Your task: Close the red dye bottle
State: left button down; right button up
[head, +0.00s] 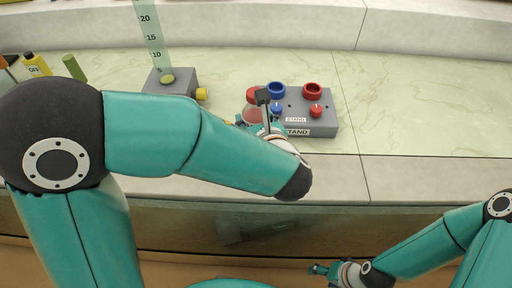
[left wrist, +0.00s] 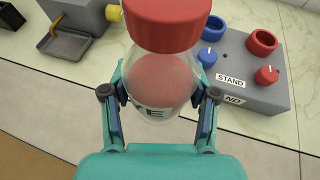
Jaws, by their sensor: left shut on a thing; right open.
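A clear bottle (left wrist: 160,88) with red contents, a red top (left wrist: 172,22) and a partly hidden label ending in "E" stands between the fingers of my left gripper (left wrist: 160,112), which is shut on its sides. In the head view the bottle's red top (head: 253,94) shows left of the grey stand, with my left gripper (head: 262,126) and arm partly covering it. The grey stand (head: 326,126) carries a blue ring, a red ring (head: 312,88), a small blue knob and a small red knob (head: 316,110). My right gripper (head: 317,269) is open and empty, low at the counter's front.
A grey block (head: 183,82) with a yellow knob and a tall clear scale (head: 150,35) stands left of the bottle. A yellow bottle (head: 37,65) and a green cylinder (head: 74,67) stand at the far left. The counter right of the stand is clear.

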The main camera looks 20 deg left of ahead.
pick_arm(q)
notch_tip(320, 180, down, 5)
jog(key=shift+r+b, duration=0.1)
jog(key=shift+b, duration=0.2)
jog(key=shift+f+b, duration=0.4)
jog(key=shift+f, duration=1.8)
jog(key=shift+c, duration=1.5)
grip_release()
jog(key=shift+f, duration=0.1)
